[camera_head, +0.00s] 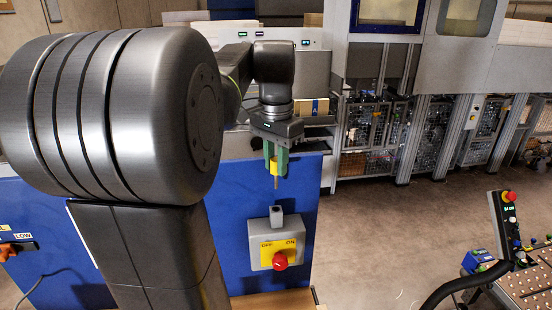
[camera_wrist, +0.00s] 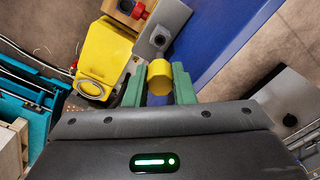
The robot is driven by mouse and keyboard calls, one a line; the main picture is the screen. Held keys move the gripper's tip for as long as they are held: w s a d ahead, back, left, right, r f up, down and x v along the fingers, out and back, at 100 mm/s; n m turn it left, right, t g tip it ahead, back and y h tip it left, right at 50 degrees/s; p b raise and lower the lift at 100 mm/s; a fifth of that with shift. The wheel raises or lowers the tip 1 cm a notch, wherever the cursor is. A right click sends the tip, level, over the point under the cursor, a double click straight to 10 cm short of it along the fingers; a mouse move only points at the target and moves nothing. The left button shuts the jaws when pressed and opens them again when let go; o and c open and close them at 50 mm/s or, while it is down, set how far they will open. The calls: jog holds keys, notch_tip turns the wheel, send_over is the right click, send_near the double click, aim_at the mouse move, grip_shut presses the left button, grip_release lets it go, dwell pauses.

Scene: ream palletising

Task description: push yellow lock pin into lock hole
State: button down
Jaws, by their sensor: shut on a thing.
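My gripper (camera_head: 276,160) has green fingers and is shut on the yellow lock pin (camera_head: 275,168). The pin hangs upright, its thin metal shaft pointing down. Below it, apart by a visible gap, is a small grey lug (camera_head: 276,215) on top of the switch box (camera_head: 258,262). The box has a yellow OFF/ON plate and a red knob (camera_head: 280,261). In the wrist view the pin's round yellow head (camera_wrist: 160,77) sits between the fingers. Beyond it is a grey part (camera_wrist: 167,25) with a dark round spot, which looks like the lock hole.
A blue panel (camera_head: 235,225) stands behind the switch box. A large yellow body (camera_wrist: 104,48) and teal frames (camera_wrist: 25,115) lie left in the wrist view. A console (camera_head: 530,285) stands at the right, with open floor (camera_head: 400,230) between.

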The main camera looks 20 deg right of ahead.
aim_at(276, 187)
jog(key=shift+f+b, duration=1.25)
jog(key=shift+f, duration=1.1)
jog(key=shift+p, duration=0.8)
jog(key=shift+f+b, duration=0.75)
jog(key=shift+f, duration=0.4)
jog(key=c, duration=1.1)
grip_release()
jog(key=shift+s, duration=0.1)
jog(key=shift+c, duration=0.2)
jog(key=shift+r, duration=0.1)
notch_tip(276, 187, up, 14)
jog(key=shift+f, duration=0.15)
jog(key=shift+f, duration=0.15)
